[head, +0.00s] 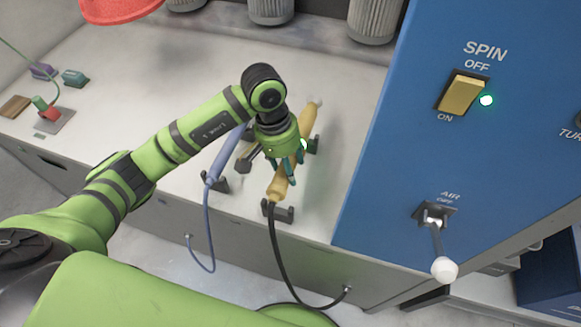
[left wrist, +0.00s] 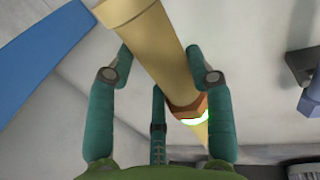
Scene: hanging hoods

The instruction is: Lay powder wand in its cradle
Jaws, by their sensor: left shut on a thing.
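The yellow wand (head: 277,187), with a black cord from its near end, lies lengthwise over two dark cradle brackets, the near one (head: 280,212) and the far one (head: 313,146). I cannot tell whether it rests in them or is just above. My left gripper (head: 286,172) comes down over its middle and is shut on it. In the left wrist view the yellow wand (left wrist: 158,45) runs between the teal fingers, with a brown collar and a glowing green ring. The fingers hide part of it. My right gripper is not in view.
A blue wand (head: 227,152) with a blue cord lies in brackets just left. A blue cabinet (head: 400,130) with SPIN and AIR switches stands close on the right. Grey canisters (head: 270,10) hang behind. The white bench (head: 110,120) is mostly clear at left.

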